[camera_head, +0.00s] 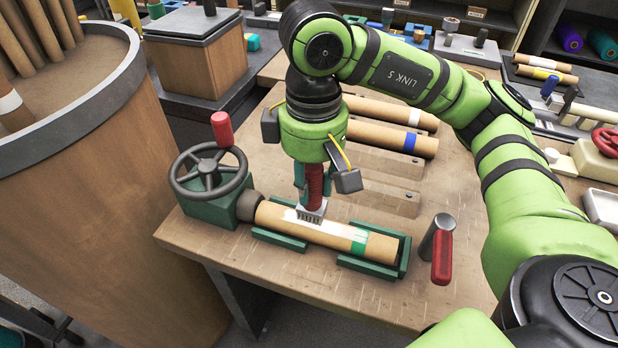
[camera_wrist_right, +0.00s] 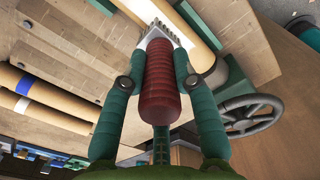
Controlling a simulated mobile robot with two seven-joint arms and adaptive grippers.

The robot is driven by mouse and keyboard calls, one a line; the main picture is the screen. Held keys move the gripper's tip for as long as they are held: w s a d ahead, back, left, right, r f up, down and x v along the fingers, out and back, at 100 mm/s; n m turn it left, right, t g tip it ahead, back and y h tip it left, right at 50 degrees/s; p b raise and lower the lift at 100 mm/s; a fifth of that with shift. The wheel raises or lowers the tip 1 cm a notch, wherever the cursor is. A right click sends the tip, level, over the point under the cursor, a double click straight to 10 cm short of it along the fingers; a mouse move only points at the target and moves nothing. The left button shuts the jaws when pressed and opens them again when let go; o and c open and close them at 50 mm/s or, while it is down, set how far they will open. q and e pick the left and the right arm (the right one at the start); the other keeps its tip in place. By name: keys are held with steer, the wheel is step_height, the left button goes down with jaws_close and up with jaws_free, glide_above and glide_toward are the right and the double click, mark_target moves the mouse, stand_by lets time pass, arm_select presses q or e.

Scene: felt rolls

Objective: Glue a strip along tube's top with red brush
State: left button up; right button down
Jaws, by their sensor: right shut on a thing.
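The cardboard tube (camera_head: 325,232) lies in green cradles at the bench's front, its left end at the handwheel fixture. A green band (camera_head: 360,243) circles it near its right end. A white glue patch (camera_head: 277,214) shows on its top toward the left. My right gripper (camera_head: 314,190) is shut on the red-handled brush (camera_head: 314,181), held upright with its bristles at the tube's top. The brush handle (camera_wrist_right: 160,82) also shows between the fingers in the right wrist view, and the tube (camera_wrist_right: 190,25) is beyond it. My left gripper is not in view.
A handwheel (camera_head: 208,172) with a red knob stands at the tube's left end. Tubes with white and blue bands (camera_head: 395,138) lie behind. A large drum (camera_head: 110,180) stands left of the bench.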

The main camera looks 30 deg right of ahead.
steer(key=shift+s+d, duration=0.1)
steer(key=shift+s+d+b, duration=0.35)
steer(key=shift+s+d, duration=0.45)
steer(key=shift+s, duration=0.05)
steer(key=shift+s+d, duration=0.2)
steer(key=shift+s, duration=0.1)
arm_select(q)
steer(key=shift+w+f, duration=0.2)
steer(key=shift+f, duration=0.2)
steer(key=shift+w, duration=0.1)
arm_select(e)
steer(key=shift+s+d, duration=0.1)
arm_select(q)
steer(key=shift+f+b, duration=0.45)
steer(key=shift+b, duration=0.1)
arm_select(e)
steer(key=shift+s+d+f, duration=0.1)
steer(key=shift+s+d, duration=0.7)
steer(key=shift+s, duration=0.1)
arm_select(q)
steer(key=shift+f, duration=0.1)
arm_select(e)
steer(key=shift+s+d, duration=0.2)
steer(key=shift+s, duration=0.1)
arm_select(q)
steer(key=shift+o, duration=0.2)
